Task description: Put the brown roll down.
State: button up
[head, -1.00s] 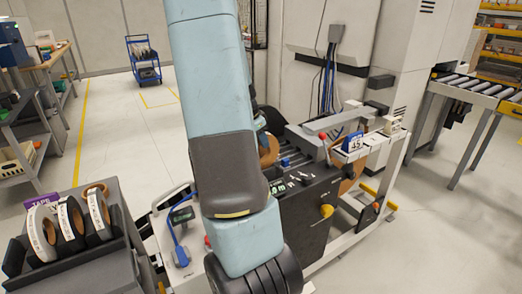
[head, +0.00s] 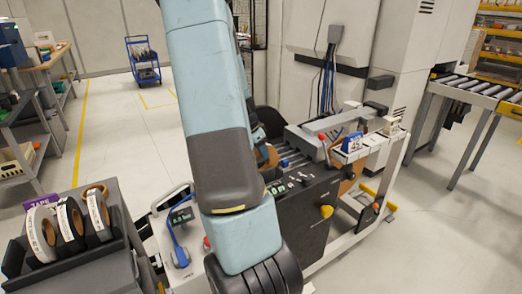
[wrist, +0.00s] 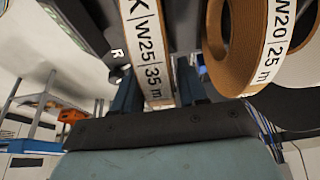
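In the wrist view, my gripper (wrist: 160,95) has its two blue-grey fingers on either side of a brown roll (wrist: 183,85), seen edge-on. A white label reading "K | W25 | 35 m" runs along its rim. The fingers appear closed on it. In the head view, part of a brown roll (head: 271,156) shows beside my arm, at the left of the edge banding machine (head: 310,205). My gripper is mostly hidden there behind the arm. Whether the held roll rests on anything cannot be told.
Another brown roll (wrist: 232,50), labelled "W20 | 25 m", is close on the right in the wrist view. Several rolls stand in a grey rack (head: 75,258) at lower left. A roller conveyor (head: 470,88) is at right. Open floor lies at back left.

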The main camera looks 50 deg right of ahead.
jog(key=shift+o, duration=1.2)
jog(key=shift+r, duration=0.3)
jog(key=v, duration=1.2)
jog(key=a+r+n+t+y, duration=0.1)
jog(key=a+r+n+t, duration=0.35)
jog(key=a, duration=0.75)
jog(key=s+a+r+n+y, duration=0.1)
jog(key=s+a+r+n, duration=0.1)
jog(key=a+n, duration=0.3)
jog(key=s+a+r+n+t+y, duration=0.1)
jog(key=s+a+r+n, duration=0.2)
jog(key=a, duration=0.8)
jog(key=s+a+r+n+t+y, duration=0.1)
jog(key=s+a+r+n, duration=0.1)
jog(key=s+a+n, duration=0.4)
jog(key=shift+s+a+r+n, duration=0.2)
jog(key=shift+a+r+n, duration=0.15)
jog(key=shift+a+n, duration=1.05)
